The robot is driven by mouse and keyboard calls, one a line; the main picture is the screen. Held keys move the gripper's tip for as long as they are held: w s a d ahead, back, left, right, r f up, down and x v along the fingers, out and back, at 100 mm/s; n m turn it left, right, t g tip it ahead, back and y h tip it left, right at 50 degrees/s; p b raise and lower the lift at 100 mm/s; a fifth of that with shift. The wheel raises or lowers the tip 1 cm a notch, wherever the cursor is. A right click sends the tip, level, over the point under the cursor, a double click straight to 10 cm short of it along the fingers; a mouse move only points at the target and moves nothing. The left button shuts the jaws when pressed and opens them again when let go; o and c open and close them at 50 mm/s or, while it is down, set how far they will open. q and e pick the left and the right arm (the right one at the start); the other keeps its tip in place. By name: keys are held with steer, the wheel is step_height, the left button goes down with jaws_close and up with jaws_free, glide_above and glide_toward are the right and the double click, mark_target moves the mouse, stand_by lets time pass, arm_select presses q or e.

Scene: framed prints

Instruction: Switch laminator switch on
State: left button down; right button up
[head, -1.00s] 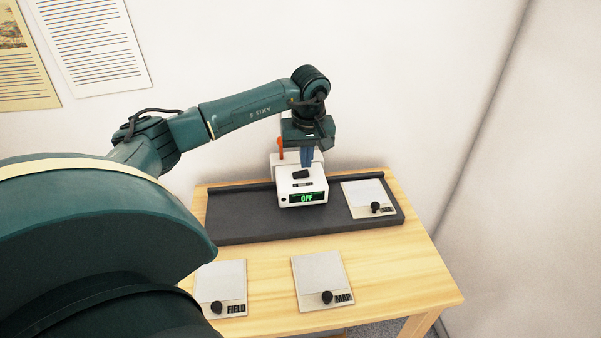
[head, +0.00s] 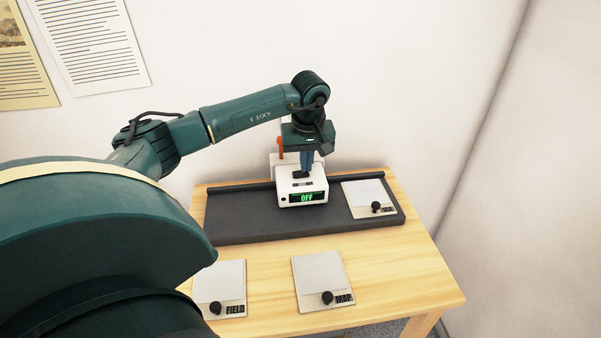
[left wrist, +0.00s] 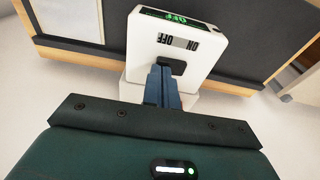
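The laminator (head: 313,185) is a small white box on a dark tray, with a green display reading OFF. It also shows in the left wrist view (left wrist: 205,38), with ON and OFF printed beside its dark switch (left wrist: 172,66). My left gripper (head: 306,170) points down over the laminator's top. Its blue fingers (left wrist: 161,84) are together, with no gap seen, and their tips are at the switch. I cannot tell whether they touch it. The fingers partly hide the switch. My right gripper is not in view.
The dark tray (head: 245,219) lies on a wooden table (head: 390,265) against the wall. A plate with a black knob (head: 363,194) lies on its right part. Plates marked FIELD (head: 222,278) and MAP (head: 320,270) lie in front. An orange part (head: 281,148) stands behind the laminator.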

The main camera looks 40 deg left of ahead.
arm_select(q)
step_height(320, 180, up, 7)
steer(key=p, duration=0.5)
steer(key=shift+f, duration=0.1)
stand_by(0.4)
steer(key=shift+s+f, duration=0.1)
stand_by(0.4)
